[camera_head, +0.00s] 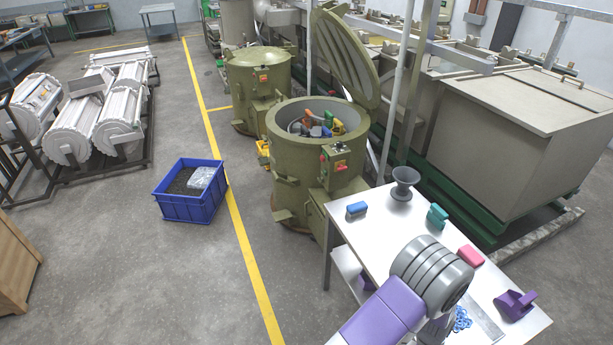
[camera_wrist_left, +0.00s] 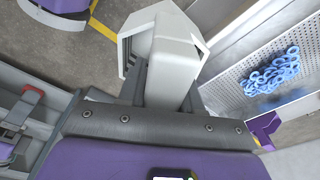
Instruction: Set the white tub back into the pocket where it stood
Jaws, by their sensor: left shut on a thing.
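The white tub (camera_wrist_left: 178,62) shows in the left wrist view as a pale, boxy shape, tilted in the picture. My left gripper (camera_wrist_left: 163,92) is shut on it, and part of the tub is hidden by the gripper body. In the head view a purple and grey arm of mine covers the front of the white table (camera_head: 385,238), and neither the tub nor a gripper shows there. I cannot make out the pocket in either view. My right gripper is not in view.
Blue rings (camera_wrist_left: 272,72) lie on a perforated metal tray (camera_wrist_left: 238,72) right of the tub. The table also bears a grey funnel-like piece (camera_head: 401,191), blue (camera_head: 356,209), green (camera_head: 437,216) and pink (camera_head: 470,256) blocks, and a purple piece (camera_head: 515,304). A green barrel machine (camera_head: 300,190) stands behind.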

